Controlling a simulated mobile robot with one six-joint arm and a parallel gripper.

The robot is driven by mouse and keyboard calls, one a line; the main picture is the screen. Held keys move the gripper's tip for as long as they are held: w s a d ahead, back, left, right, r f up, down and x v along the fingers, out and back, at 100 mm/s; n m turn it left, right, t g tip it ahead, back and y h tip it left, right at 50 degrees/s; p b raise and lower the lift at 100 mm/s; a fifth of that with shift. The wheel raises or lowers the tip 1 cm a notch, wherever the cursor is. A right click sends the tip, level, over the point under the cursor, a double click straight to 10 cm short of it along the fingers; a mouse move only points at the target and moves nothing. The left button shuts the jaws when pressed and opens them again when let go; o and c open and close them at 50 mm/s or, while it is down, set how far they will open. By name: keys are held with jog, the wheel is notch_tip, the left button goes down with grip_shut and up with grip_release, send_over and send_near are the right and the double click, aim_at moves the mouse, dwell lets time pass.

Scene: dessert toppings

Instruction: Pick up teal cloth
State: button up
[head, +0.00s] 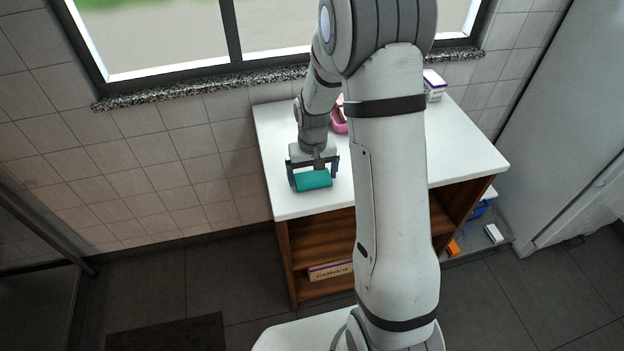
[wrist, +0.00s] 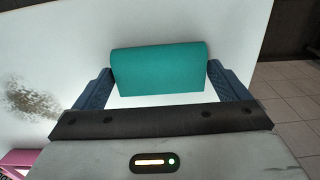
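The teal cloth (head: 313,181) is a small rolled or folded piece on the white top of the wooden cabinet, near its front left edge. In the wrist view the teal cloth (wrist: 160,68) lies between and just beyond my two blue fingers. My gripper (head: 313,183) is down at the cloth, with one finger at each side of it.
A pink container (head: 338,124) stands behind my arm on the white countertop (head: 467,158), partly hidden. A white and purple box (head: 434,86) stands at the back right. A box labelled cones (head: 330,271) lies on the shelf below. The wall and window are behind.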

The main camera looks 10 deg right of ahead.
aim_at(312, 177)
jog(key=c, duration=0.7)
jog(key=shift+o, duration=0.2)
notch_tip(312, 177, up, 10)
jog(key=shift+b, duration=0.4)
